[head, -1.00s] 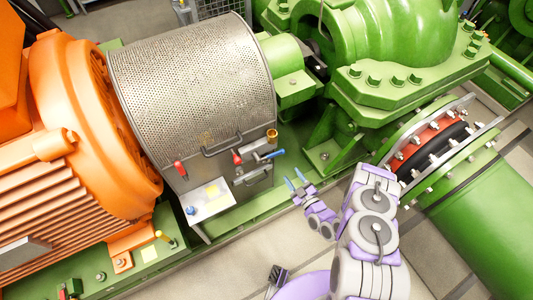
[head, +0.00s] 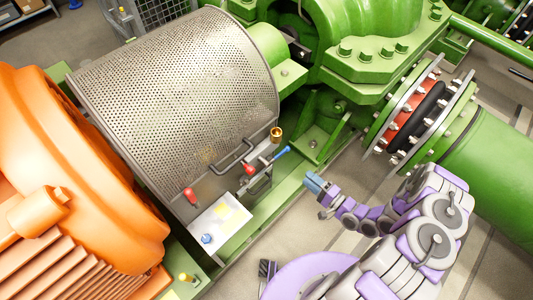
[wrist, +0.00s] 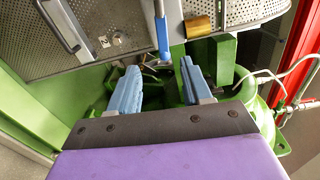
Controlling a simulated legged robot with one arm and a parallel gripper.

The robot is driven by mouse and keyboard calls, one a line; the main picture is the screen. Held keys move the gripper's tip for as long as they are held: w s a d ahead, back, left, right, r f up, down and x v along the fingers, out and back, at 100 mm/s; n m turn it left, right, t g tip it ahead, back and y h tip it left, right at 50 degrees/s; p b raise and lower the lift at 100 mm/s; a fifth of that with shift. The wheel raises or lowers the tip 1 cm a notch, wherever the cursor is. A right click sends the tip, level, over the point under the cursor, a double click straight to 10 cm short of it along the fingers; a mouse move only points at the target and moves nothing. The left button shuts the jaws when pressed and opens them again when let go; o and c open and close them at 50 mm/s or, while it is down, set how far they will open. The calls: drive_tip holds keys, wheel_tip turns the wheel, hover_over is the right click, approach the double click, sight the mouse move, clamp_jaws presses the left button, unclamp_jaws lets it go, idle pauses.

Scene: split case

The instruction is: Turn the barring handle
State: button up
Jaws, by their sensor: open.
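A handle with a blue grip (head: 281,153) sticks out from the lower front of the perforated silver guard, beside a brass cylinder (head: 276,134). I take it to be the barring handle, though no label confirms this. In the wrist view the blue grip (wrist: 162,38) hangs down at top centre, ahead of the gap between my fingers. My gripper (head: 313,184) is open and empty, below and right of the handle in the head view and apart from it. The wrist view shows its two blue fingers (wrist: 160,82) spread. The handle's base is partly hidden.
An orange motor (head: 70,170) stands left, green pump casing (head: 370,40) and pipe (head: 490,165) right. Floor is free around my arm.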

drive_tip(key=d, duration=0.2)
drive_tip(key=b, duration=0.2)
approach(282, 155)
drive_tip(key=x, duration=0.4)
drive_tip(key=shift+w+a+m, duration=0.2)
drive_tip(key=shift+w+a, duration=0.1)
drive_tip(key=shift+w, duration=0.25)
drive_tip(key=shift+w+a+m, duration=0.2)
drive_tip(key=shift+w+a, duration=0.05)
drive_tip(key=shift+w, duration=0.3)
drive_tip(key=a, duration=0.1)
drive_tip(key=w+a, duration=0.1)
drive_tip(key=a, duration=0.1)
drive_tip(key=w+a, duration=0.1)
drive_tip(key=shift+a+f+b, duration=0.15)
drive_tip(key=shift+a+b, duration=0.25)
drive_tip(key=shift+w+d, duration=0.1)
drive_tip(key=shift+d, duration=0.85)
drive_tip(key=shift+a, duration=0.75)
drive_tip(key=c, duration=0.8)
drive_tip(key=shift+d, duration=0.2)
clamp_jaws()
